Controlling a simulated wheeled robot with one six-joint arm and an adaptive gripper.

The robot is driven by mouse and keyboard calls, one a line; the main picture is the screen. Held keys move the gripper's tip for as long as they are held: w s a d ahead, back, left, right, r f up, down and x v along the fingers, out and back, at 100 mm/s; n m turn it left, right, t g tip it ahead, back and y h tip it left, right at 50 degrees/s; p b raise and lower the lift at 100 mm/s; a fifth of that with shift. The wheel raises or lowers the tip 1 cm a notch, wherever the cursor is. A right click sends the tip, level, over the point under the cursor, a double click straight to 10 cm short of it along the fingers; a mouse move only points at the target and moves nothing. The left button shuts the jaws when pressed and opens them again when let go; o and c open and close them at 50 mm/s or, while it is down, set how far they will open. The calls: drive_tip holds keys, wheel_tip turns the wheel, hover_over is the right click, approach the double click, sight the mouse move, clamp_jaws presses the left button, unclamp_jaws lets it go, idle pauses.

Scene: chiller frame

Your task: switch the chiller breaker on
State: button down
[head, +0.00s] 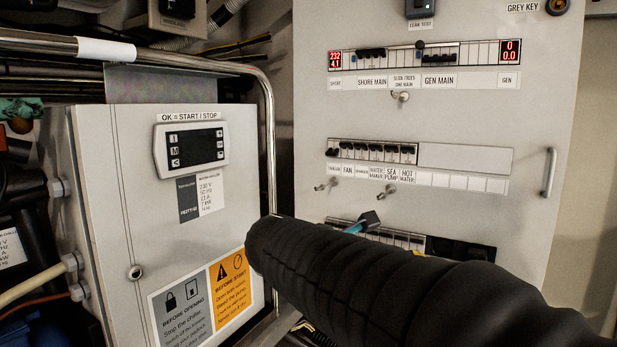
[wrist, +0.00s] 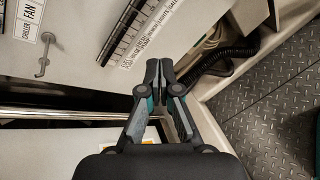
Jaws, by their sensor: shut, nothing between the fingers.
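The chiller breaker (head: 333,152) is the leftmost switch in the middle row of the pale panel, above the small chiller label. Its lever seems to sit lower than its neighbours', but it is too small to be sure. My gripper (head: 369,219) is shut and empty, in front of the lower breaker row, below and right of the chiller breaker. The wrist view shows its fingertips together (wrist: 158,68), apart from the chiller label (wrist: 27,27) at the upper left; the chiller breaker itself is out of that view. My black-sleeved arm hides much of the lower panel.
A small metal hook (head: 326,184) sticks out below the chiller label, another (head: 388,190) to its right. A panel handle (head: 550,172) is at the right edge. The chiller cabinet (head: 120,200) and a bent chrome rail (head: 268,130) stand left. The lower breaker row (wrist: 138,28) is near my fingertips.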

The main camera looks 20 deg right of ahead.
drive_tip(key=w+r+n+t+h+b, duration=0.1)
drive_tip(key=w+r+n+t+h, duration=0.15)
drive_tip(key=w+r+n, duration=0.35)
drive_tip(key=n+t+h, duration=0.3)
drive_tip(key=n, duration=0.1)
approach(334, 160)
drive_tip(key=r+v, duration=0.1)
drive_tip(key=v, duration=0.2)
drive_tip(key=shift+s+a+f+b, duration=0.15)
drive_tip(key=shift+a+f+b, duration=0.1)
drive_tip(key=shift+b, duration=0.2)
drive_tip(key=p+x, duration=0.1)
drive_tip(key=x, duration=0.9)
drive_tip(key=shift+f, duration=0.2)
